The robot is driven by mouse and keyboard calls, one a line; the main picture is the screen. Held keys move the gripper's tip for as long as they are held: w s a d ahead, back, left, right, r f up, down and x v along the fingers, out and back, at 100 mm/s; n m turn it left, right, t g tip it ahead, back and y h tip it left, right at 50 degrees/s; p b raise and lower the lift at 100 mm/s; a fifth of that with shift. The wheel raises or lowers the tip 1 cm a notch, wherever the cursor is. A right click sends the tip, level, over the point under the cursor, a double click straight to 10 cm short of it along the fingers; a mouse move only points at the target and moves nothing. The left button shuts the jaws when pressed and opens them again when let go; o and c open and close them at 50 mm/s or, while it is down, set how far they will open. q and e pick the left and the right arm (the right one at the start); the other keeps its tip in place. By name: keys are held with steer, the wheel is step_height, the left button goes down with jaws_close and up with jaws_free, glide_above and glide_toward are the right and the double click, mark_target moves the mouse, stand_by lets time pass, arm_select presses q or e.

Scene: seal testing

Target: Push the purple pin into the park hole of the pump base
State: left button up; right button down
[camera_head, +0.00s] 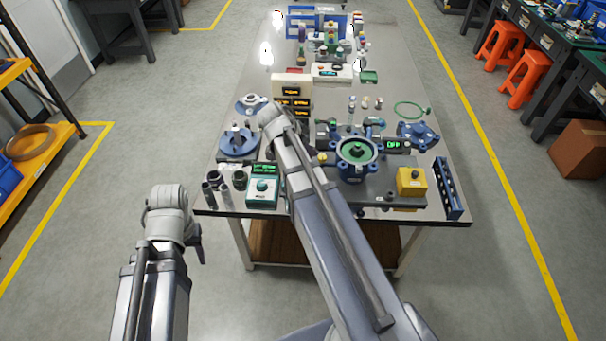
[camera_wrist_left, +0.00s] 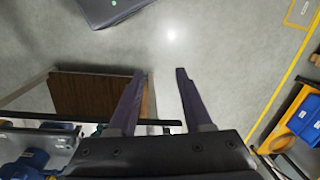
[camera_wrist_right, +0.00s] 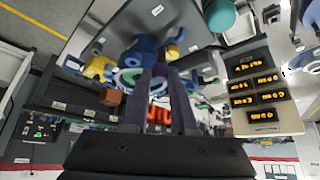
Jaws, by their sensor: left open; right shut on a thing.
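The pump base (camera_head: 345,172), dark blue with a green ring, sits on a grey plate at the front right of the table. It also shows in the right wrist view (camera_wrist_right: 145,50), beyond the fingertips. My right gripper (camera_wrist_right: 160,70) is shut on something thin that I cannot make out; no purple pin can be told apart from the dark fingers. In the head view its fingers are hidden by my right wrist, left of the pump base. The park hole cannot be made out. My left gripper (camera_wrist_left: 157,74) is open and empty over the floor, in front of the table.
A yellow box (camera_head: 411,182) and a dark slotted rack (camera_head: 449,188) stand right of the pump base. A green-topped device (camera_head: 262,190) and dark cylinders stand at the front left. A display block (camera_head: 292,88) stands behind my right wrist. Floor around my left gripper is clear.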

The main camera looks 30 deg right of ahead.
arm_select(q)
step_height(320, 180, down, 8)
steer(key=b, duration=0.6)
steer(key=shift+w+a+r, duration=0.15)
steer(key=shift+r, duration=0.05)
steer(key=shift+o, duration=0.5)
steer(key=shift+f, duration=0.15)
steer(key=shift+o, duration=0.8)
steer(key=shift+f, duration=0.1)
steer(key=shift+o, duration=1.4)
steer(key=shift+f+b, duration=2.05)
steer(key=shift+b, duration=0.2)
arm_select(e)
steer(key=shift+a+f, duration=0.15)
steer(key=shift+f, duration=2.95)
steer(key=shift+a+f, duration=0.1)
steer(key=shift+f, duration=2.95)
